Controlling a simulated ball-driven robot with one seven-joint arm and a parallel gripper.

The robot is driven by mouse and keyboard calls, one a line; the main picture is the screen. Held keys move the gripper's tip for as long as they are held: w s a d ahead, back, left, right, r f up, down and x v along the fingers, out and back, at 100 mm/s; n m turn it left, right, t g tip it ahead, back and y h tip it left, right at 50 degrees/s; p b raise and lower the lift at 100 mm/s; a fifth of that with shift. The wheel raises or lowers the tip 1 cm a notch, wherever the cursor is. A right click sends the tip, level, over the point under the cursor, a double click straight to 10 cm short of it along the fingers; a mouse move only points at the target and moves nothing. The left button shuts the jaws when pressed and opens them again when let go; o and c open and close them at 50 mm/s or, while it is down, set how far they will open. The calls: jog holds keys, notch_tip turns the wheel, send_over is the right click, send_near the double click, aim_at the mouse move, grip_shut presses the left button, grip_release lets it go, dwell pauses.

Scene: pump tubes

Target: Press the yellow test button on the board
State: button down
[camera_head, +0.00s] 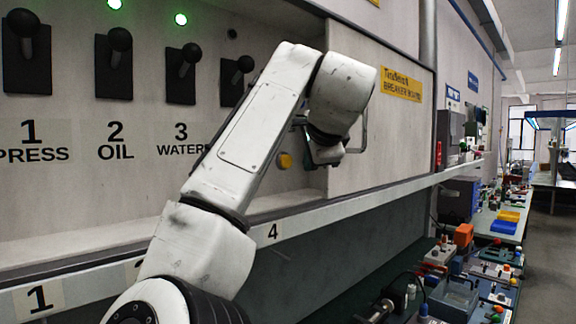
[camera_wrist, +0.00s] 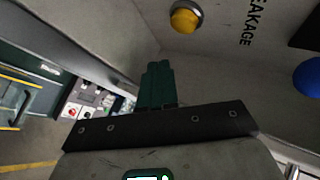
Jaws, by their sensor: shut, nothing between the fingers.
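The yellow test button (camera_head: 285,160) sits low on the pale board (camera_head: 70,195), just left of my forearm's end in the head view. In the wrist view the yellow button (camera_wrist: 185,17) is near the top, ahead of and right of my fingertips. My gripper (camera_wrist: 157,66) shows there as dark green fingers, shut and empty. A gap is visible between the fingertips and the button, so they are apart. In the head view my gripper is mostly hidden behind my wrist.
Black levers (camera_head: 118,62) stand on the board at left, with two green lamps (camera_head: 181,19) above. A ledge (camera_head: 330,207) runs below the board. A blue knob (camera_wrist: 307,77) is at the right in the wrist view. A cluttered bench (camera_head: 465,275) stands at lower right.

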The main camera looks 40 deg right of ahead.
jog(key=shift+s, duration=1.05)
